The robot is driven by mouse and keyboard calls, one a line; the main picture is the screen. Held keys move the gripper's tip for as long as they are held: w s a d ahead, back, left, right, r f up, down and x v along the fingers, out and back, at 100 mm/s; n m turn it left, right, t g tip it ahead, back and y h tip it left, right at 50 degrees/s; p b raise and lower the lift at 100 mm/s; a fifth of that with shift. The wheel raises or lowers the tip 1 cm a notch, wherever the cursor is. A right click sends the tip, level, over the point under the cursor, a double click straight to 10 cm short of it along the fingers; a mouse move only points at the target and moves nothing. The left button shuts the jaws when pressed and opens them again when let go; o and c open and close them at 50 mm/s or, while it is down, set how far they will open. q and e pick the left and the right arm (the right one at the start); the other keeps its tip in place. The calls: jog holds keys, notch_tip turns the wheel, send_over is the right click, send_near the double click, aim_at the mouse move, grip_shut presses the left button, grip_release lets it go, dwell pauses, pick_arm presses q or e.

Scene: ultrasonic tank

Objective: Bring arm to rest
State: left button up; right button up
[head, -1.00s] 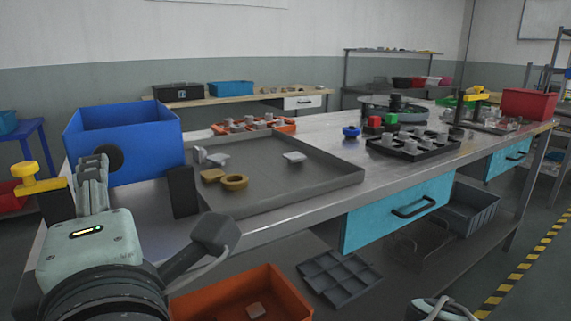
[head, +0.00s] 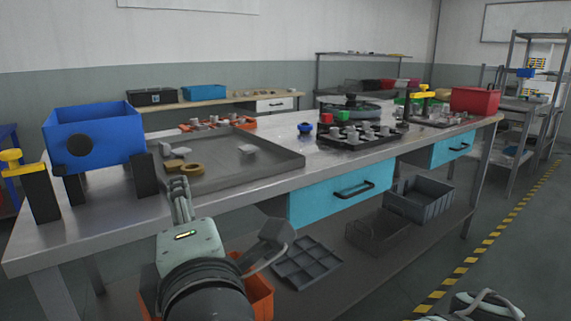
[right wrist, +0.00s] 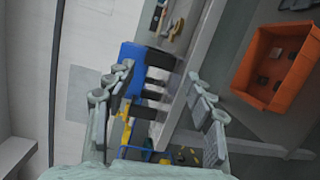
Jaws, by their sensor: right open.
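My right gripper (head: 178,180) shows in the head view left of centre, in front of the table's near edge, seen from behind. It points away from me, and no object shows at its fingertips. In the right wrist view the two pale fingers stand wide apart, with nothing between the pads of the gripper (right wrist: 165,85). Through the gap, farther off, I see the blue bin (right wrist: 130,65). It also shows in the head view (head: 90,128) at the table's left end.
The steel table (head: 245,186) carries a grey tray (head: 215,172), black posts (head: 146,176) and a black rack (head: 350,143). A teal drawer (head: 325,200) is under its top. An orange bin (right wrist: 270,65) sits low below the table edge. Floor (head: 515,225) at right looks clear.

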jog(key=w+d+f+m+h, duration=0.1)
jog(key=w+d+f+h, duration=0.15)
jog(key=d, duration=0.45)
jog(key=w+d+f+m+t+h, duration=0.1)
jog(key=w+d+h, duration=0.1)
jog(key=w+d, duration=0.3)
jog(key=w+d+f+h, duration=0.2)
jog(key=d+h, duration=0.1)
jog(key=d, duration=0.5)
jog(key=w+d+f+m+g+h, duration=0.1)
jog(key=d+f+m+g, duration=0.5)
jog(key=f, duration=0.8)
jog(key=d+f+m+g+h, duration=0.1)
jog(key=d+f+m, duration=0.3)
jog(key=d+f, duration=0.7)
jog(key=s+d+f+m+g+h, duration=0.2)
jog(key=s+d+f+m+g, duration=0.5)
jog(key=s+d+f, duration=1.7)
jog(key=a+f+m+y, duration=0.1)
jog(key=a+f+y, duration=0.1)
jog(key=a, duration=0.8)
jog(key=s+a+f+m+y, duration=0.1)
jog(key=a+f, duration=0.3)
jog(key=a, duration=0.7)
jog(key=shift+s+a+f+m+y, duration=0.25)
jog(key=shift+a+m+y, duration=0.1)
jog(key=shift+m, duration=0.45)
